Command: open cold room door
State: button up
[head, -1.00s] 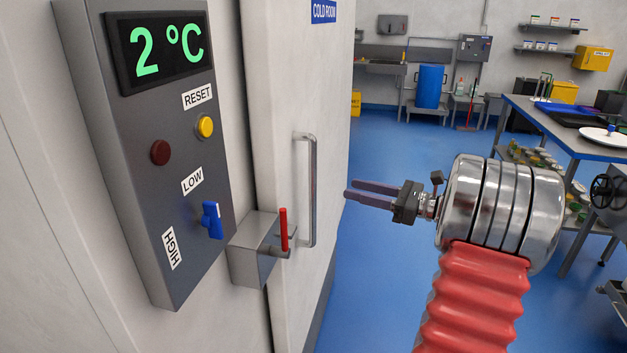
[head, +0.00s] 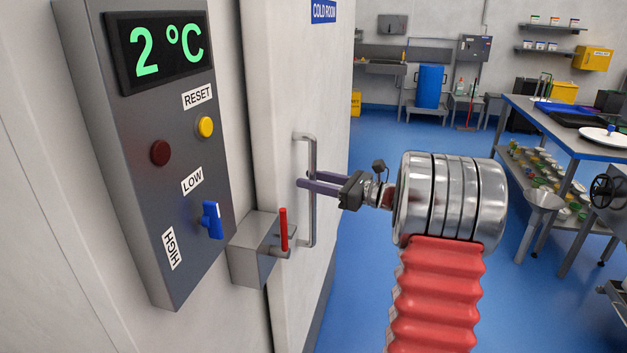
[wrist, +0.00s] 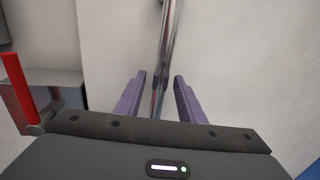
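The white cold room door (head: 285,80) stands at the centre left in the head view and looks closed, under a blue COLD ROOM sign (head: 323,11). Its vertical metal bar handle (head: 312,225) also shows in the wrist view (wrist: 168,50). My gripper (head: 311,181) is at the handle's upper half. In the wrist view its two purple fingers (wrist: 155,95) are open, one on each side of the bar, with gaps to both. A grey latch box (head: 258,250) with an upright red lever (head: 283,228) sits left of the handle; the lever also shows in the wrist view (wrist: 18,88).
A grey control panel (head: 140,200) reading 2 °C, with buttons and a blue switch (head: 212,220), is on the wall left of the door. Blue floor (head: 400,160) is open to the right.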

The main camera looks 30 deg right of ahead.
jog(key=shift+w, duration=0.1)
jog(key=shift+c, duration=0.2)
grip_shut()
dwell(0.4)
